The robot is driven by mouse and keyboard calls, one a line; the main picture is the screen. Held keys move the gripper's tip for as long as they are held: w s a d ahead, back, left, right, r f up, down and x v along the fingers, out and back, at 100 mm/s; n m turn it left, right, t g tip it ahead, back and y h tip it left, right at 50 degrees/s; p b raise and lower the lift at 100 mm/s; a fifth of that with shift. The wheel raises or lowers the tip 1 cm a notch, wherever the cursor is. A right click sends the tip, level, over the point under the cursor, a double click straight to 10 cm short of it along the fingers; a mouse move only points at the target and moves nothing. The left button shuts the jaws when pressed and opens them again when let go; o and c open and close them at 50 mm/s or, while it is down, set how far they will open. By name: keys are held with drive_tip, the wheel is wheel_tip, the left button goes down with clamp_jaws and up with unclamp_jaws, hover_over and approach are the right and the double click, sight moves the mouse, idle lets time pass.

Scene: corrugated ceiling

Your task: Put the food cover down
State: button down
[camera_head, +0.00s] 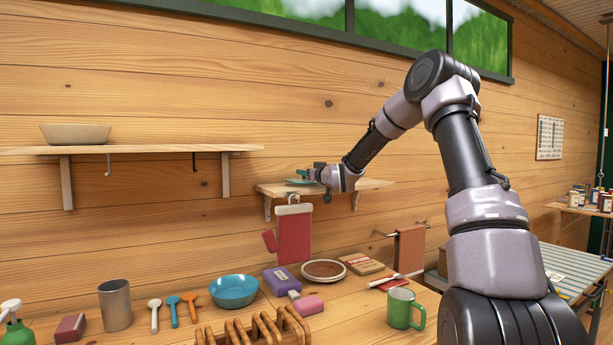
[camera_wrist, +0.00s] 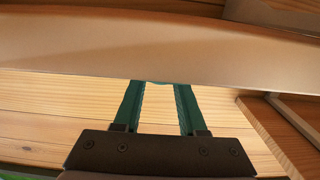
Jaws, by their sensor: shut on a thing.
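My gripper (camera_head: 311,175) is at the small wall shelf (camera_head: 372,184), near its left end. A small flat teal thing (camera_head: 297,182) shows right at its fingertips, low over the shelf; I take it to be the food cover, though its shape is hard to make out. Whether it touches the shelf is unclear. In the wrist view, the two green fingers (camera_wrist: 160,90) run up to a broad, pale, smooth surface (camera_wrist: 160,50) that hides their tips. A sliver of teal shows between them. My gripper is shut on the thing.
A red oven mitt (camera_head: 293,238) hangs below the shelf. A longer shelf (camera_head: 130,149) at left carries a pale bowl (camera_head: 75,134). The counter below holds a blue bowl (camera_head: 233,291), a brown-rimmed plate (camera_head: 324,271), a green mug (camera_head: 404,308) and a wooden rack (camera_head: 260,330). The small shelf's right part is clear.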

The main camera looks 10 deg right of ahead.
drive_tip(key=shift+f, duration=0.35)
drive_tip(key=shift+c, duration=2.3)
unclamp_jaws()
drive_tip(key=shift+f, duration=0.1)
drive_tip(key=s+d+r+m+g+h, duration=0.2)
drive_tip(key=s+d+g+h, duration=0.15)
drive_tip(key=s, duration=1.25)
drive_tip(key=s+d+r+m+g+h, duration=0.1)
drive_tip(key=s+d+m+g+h, duration=0.25)
drive_tip(key=s, duration=1.25)
drive_tip(key=s+a+f+m+g+y, duration=0.1)
drive_tip(key=s+m+g+y, duration=0.1)
drive_tip(key=s, duration=1.9)
drive_tip(key=shift+a+f+g+y, duration=0.2)
drive_tip(key=shift+g+y, duration=0.4)
drive_tip(key=shift+y, duration=0.2)
